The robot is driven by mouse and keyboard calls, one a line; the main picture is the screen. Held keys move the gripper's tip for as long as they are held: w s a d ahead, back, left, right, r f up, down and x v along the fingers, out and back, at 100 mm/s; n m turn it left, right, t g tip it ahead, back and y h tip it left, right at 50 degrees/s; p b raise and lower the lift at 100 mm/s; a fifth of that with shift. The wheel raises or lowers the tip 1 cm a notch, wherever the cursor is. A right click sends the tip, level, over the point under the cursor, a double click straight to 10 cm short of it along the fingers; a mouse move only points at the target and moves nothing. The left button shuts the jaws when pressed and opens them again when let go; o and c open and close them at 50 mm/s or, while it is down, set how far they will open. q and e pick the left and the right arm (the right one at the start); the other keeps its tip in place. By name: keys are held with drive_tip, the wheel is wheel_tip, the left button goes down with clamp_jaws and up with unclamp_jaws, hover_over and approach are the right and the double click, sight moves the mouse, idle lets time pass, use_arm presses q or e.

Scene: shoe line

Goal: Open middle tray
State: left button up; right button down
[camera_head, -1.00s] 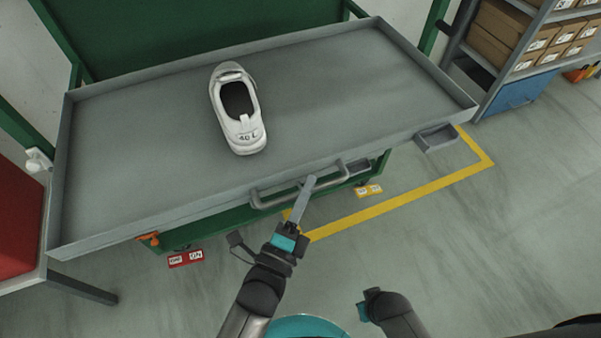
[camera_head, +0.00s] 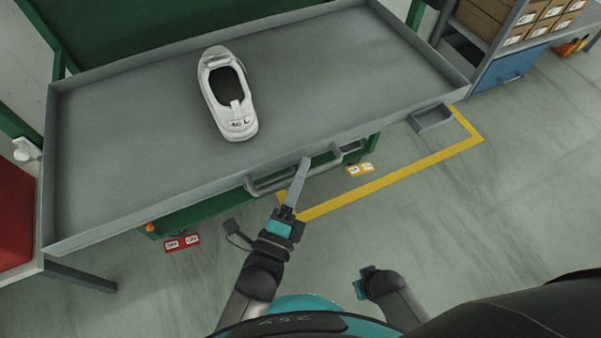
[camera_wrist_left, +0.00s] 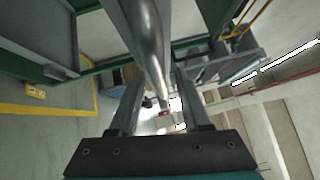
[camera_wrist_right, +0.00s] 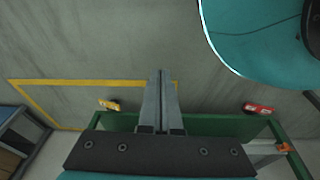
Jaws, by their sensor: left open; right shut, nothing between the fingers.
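The grey tray (camera_head: 330,70) is a wide, shallow drawer pulled out over the floor from a green frame. A white shoe (camera_head: 240,120) marked with a size and L lies in it. A bar handle (camera_head: 265,187) runs along the tray's front.
A shelf with brown boxes (camera_head: 515,20) stands at upper right. A red container (camera_head: 15,210) is at left. Yellow tape (camera_head: 390,180) marks the floor.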

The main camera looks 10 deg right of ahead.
use_arm(q)
drive_tip(key=shift+s+a, duration=0.2)
drive_tip(key=shift+s, duration=0.1)
drive_tip(key=p+v, duration=0.2)
drive_tip(key=v, duration=1.2)
drive_tip(key=shift+s, duration=0.3)
use_arm(e)
drive_tip(key=s+d+f, duration=0.2)
drive_tip(key=s, duration=0.1)
drive_tip(key=shift+s+d+f, duration=0.1)
drive_tip(key=shift+d+f, duration=0.1)
drive_tip(key=shift+f, duration=0.05)
